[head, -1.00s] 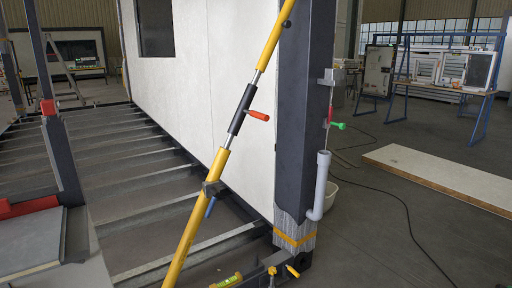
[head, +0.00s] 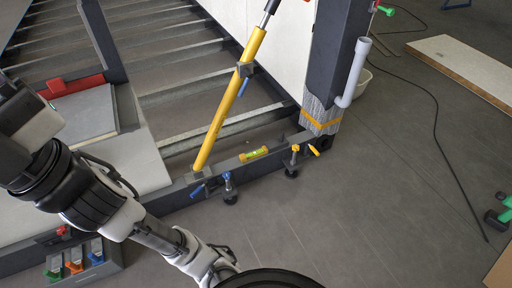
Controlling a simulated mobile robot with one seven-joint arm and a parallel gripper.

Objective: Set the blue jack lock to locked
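A small jack with a blue top (head: 227,178) stands at the front beam, left of the spirit level, its dark foot on the floor. A blue lever (head: 198,191) sticks out to its left, by the foot of the yellow prop, tilted down-left. Whether either part is the lock, and its setting, is too small to tell. A similar jack with a yellow top (head: 294,152) stands to the right. My arm reaches from the left edge to the bottom, below the blue jack and apart from it. My gripper's fingers do not show.
A slanting yellow prop (head: 226,103) with another blue lever (head: 242,87) rises from the dark front beam (head: 270,166). A green-yellow spirit level (head: 254,154) lies on the beam. A grey box with coloured clips (head: 85,262) stands bottom left.

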